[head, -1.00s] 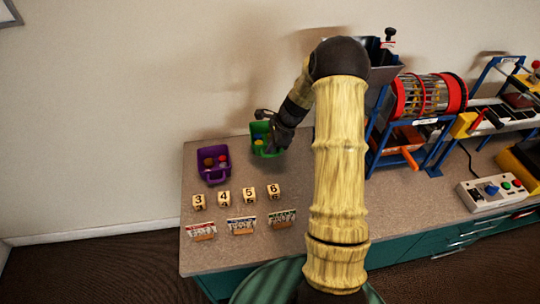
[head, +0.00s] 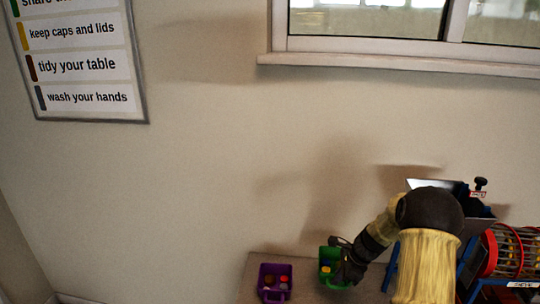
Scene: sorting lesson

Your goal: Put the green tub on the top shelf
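The green tub (head: 326,255) stands on the counter at the bottom of the head view, with a blue and a yellow item showing inside. My gripper (head: 340,256) is at the tub's upper right side, by its rim. The dark wrist covers part of the tub, and the fingers are too small and dark to tell whether they are closed on it. No shelf shows in this view.
A purple tub (head: 274,277) with small coloured items stands left of the green tub. A machine with a red-ringed drum (head: 509,250) and a dark hopper (head: 476,208) stands at the right. A window sill (head: 400,65) and a wall sign (head: 80,60) are above.

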